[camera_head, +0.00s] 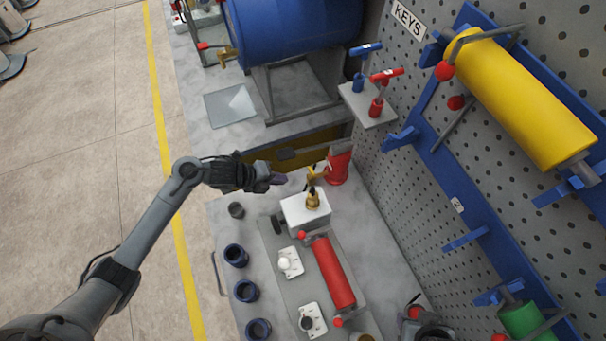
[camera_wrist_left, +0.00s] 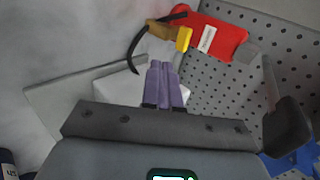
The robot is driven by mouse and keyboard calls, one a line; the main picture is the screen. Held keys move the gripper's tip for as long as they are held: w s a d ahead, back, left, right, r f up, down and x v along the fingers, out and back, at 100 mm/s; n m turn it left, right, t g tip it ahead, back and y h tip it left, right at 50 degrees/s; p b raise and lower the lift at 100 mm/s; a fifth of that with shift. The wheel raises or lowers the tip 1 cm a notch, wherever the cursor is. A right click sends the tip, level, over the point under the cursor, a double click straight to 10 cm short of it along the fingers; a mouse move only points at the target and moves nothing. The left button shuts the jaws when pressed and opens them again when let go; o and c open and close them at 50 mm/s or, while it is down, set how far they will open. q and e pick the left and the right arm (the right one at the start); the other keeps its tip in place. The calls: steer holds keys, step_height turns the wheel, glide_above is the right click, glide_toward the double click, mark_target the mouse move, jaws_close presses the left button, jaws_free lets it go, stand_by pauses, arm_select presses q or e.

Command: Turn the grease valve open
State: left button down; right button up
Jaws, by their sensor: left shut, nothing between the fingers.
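A brass valve fitting (camera_head: 313,198) stands on a white box (camera_head: 297,212) on the lower bench. A yellow handle (camera_head: 318,172) sits just above it, in front of a red container (camera_head: 340,163). My left gripper (camera_head: 274,179) is shut and empty, left of the handle and apart from it. In the left wrist view my purple fingers (camera_wrist_left: 163,82) are together, above the white box (camera_wrist_left: 122,90). Beyond them are the yellow handle (camera_wrist_left: 183,38), a black curved hose (camera_wrist_left: 134,58) and the red container (camera_wrist_left: 222,36). I cannot tell how far the valve is turned.
A red roller (camera_head: 333,272) lies right of white plates on the bench. Several dark blue cups (camera_head: 236,257) line its left side. A pegboard (camera_head: 425,190) bounds the right, with a small shelf of keys (camera_head: 368,107). A blue drum (camera_head: 290,28) with a yellow tap stands behind.

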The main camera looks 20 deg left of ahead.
mark_target(312, 178)
arm_select(q)
steer(key=shift+w+d+f+p, duration=0.15)
steer(key=shift+w+d+f, duration=0.4)
steer(key=shift+w+d, duration=0.35)
steer(key=shift+w+d+f+p, duration=0.2)
steer(key=shift+w+d+f, duration=0.35)
steer(key=shift+w+d, duration=0.35)
steer(key=shift+w+d+f+p, duration=0.15)
steer(key=shift+w+d+f, duration=0.4)
steer(key=shift+w+d, duration=0.35)
steer(key=shift+s+d, duration=0.1)
steer(key=shift+s+d, duration=0.1)
steer(key=shift+d, duration=0.15)
